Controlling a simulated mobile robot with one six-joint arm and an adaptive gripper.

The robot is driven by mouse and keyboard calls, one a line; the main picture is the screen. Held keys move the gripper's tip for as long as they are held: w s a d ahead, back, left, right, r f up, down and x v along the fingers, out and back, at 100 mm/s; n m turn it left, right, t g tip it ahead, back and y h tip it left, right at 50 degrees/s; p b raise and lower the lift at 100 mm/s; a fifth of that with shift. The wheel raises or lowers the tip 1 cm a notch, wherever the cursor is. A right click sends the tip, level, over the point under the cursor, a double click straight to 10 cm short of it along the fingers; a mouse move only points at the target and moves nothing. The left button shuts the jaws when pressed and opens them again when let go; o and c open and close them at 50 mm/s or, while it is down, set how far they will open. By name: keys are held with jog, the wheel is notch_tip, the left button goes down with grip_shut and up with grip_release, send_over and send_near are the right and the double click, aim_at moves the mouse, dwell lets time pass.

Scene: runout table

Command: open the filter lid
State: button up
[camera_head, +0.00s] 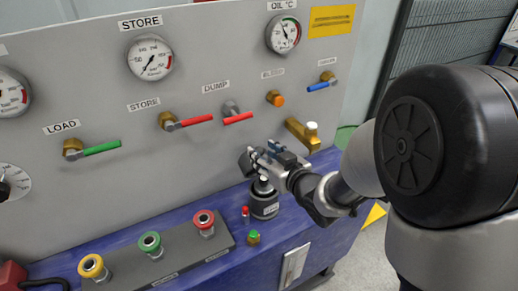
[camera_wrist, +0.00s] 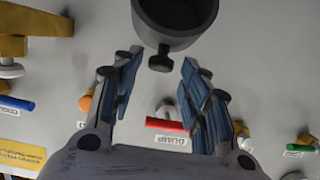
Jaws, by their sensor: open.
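The filter is a black round pot (camera_head: 264,207) with a pale label, standing on the blue bench. In the wrist view a dark round body with a grey face (camera_wrist: 176,14), apparently the filter, shows at the top edge, cut off by the frame. A short dark knob (camera_wrist: 160,63) sits at its near edge. My gripper (camera_head: 262,166) is just above the pot. In the wrist view my gripper (camera_wrist: 160,66) is open, with one finger on each side of the knob and visible gaps. I cannot tell how far the lid is raised.
Behind stands a grey panel with gauges, a red DUMP lever (camera_head: 238,118), a red STORE lever (camera_head: 195,121) and a brass fitting (camera_head: 302,134). Beside the pot are a small red-topped part (camera_head: 245,211) and a green-topped one (camera_head: 253,237). A button box (camera_head: 165,256) lies left.

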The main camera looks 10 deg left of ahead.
jog(key=v, duration=0.8)
jog(key=shift+r, duration=0.15)
